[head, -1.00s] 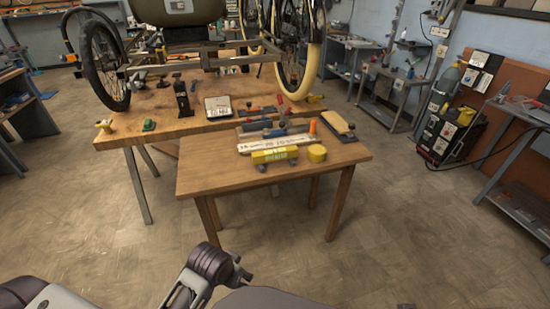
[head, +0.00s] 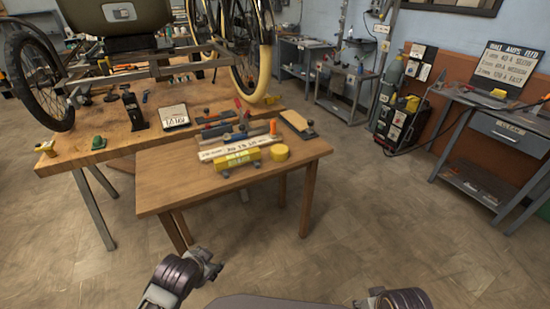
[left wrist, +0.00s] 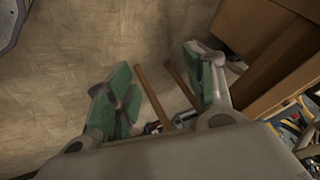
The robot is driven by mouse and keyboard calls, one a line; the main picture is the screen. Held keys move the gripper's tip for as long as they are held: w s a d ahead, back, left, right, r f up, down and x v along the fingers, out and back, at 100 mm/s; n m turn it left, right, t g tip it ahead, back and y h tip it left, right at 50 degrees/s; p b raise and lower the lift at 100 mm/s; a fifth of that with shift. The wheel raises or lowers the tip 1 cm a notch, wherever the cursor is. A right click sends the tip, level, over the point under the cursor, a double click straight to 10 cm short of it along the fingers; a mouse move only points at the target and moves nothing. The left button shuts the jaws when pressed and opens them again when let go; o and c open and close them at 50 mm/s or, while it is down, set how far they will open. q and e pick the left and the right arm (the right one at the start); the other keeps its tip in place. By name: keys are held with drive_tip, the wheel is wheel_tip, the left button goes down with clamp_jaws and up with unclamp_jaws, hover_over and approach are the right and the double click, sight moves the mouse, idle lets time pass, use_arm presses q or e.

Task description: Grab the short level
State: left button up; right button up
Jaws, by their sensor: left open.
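A short yellow level (head: 238,159) lies along the front edge of the small wooden table (head: 170,196), with pale markings on its face. My left gripper (head: 212,264) is low in front of the table, apart from the level. In the left wrist view my left gripper (left wrist: 160,88) is open with green-padded fingers, and no object is held between them. The level cannot be made out in that view. A part of my right arm (head: 400,299) shows at the bottom edge; its jaws cannot be read.
A yellow roll (head: 280,152) sits right of the level. A long pale bar (head: 222,150) and several tools lie behind it. A wood-backed float (head: 298,124) lies at the table's right. A larger workbench (head: 85,150) adjoins behind. The floor in front is open.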

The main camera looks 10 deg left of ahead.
use_arm(q)
drive_tip(key=w+a+r+m+t+h, duration=0.25)
drive_tip(key=w+r+m+t, duration=0.25)
drive_tip(key=w+m, duration=0.5)
drive_tip(key=w+a+r+m+t+h, duration=0.1)
drive_tip(key=w+r+m+t+h, duration=0.5)
drive_tip(key=m, duration=0.6)
drive_tip(key=shift+s+a+r+m+g+h, duration=0.35)
drive_tip(key=shift+m+g+h, duration=0.9)
drive_tip(key=shift+m, duration=1.9)
drive_tip(key=shift+s+a+r+m+g+h, duration=0.35)
drive_tip(key=shift+m+g+h, duration=0.8)
drive_tip(key=shift+m, duration=2.05)
drive_tip(key=shift+s+a+r+m+g+h, duration=0.3)
drive_tip(key=shift+m+g+h, duration=0.95)
drive_tip(key=shift+m, duration=1.9)
use_arm(e)
wheel_tip(320, 180, down, 21)
drive_tip(key=s+a+g, duration=0.1)
drive_tip(key=s+a, duration=0.1)
drive_tip(key=s, duration=0.1)
drive_tip(key=shift+a+r+g, duration=0.15)
drive_tip(key=shift+a+g, duration=0.15)
drive_tip(key=shift+g, duration=0.1)
use_arm(q)
drive_tip(key=shift+r+g, duration=0.1)
drive_tip(key=shift+g, duration=0.15)
use_arm(e)
drive_tip(key=shift+w+y, duration=0.1)
drive_tip(key=shift+y, duration=0.2)
